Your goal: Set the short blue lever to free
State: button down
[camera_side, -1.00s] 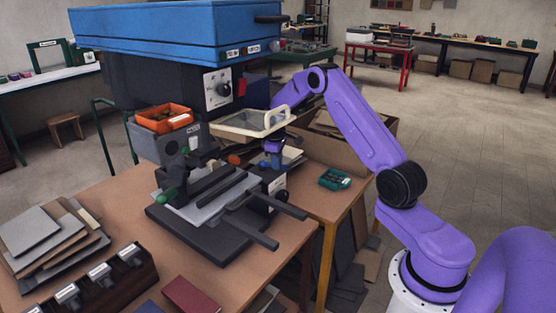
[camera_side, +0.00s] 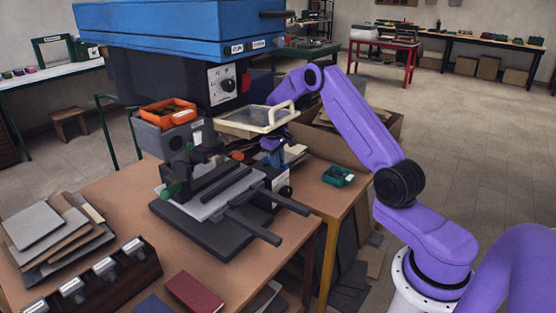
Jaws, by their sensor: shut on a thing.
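The machine with a big blue top (camera_side: 180,30) stands on the wooden table. My purple arm reaches in from the right, and my gripper (camera_side: 272,146) is low at the machine's right side, just behind the clear guard. It is shut on the short blue lever (camera_side: 270,159), which is small and mostly hidden by the fingers. The lever's exact angle cannot be told. A white label (camera_side: 285,191) sits on the dark block below it, too small to read.
The cream-framed clear guard (camera_side: 254,120) is close to my gripper. An orange tray (camera_side: 167,112) sits to its left. Dark bars (camera_side: 252,228) stick out in front. A cardboard box and a teal tray (camera_side: 338,176) are to the right.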

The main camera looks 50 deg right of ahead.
jog(key=c, duration=1.1)
grip_release()
jog(key=shift+o, duration=0.2)
notch_tip(320, 180, up, 12)
jog(key=a, duration=0.2)
jog(key=shift+a, duration=0.25)
jog(key=shift+f, duration=0.1)
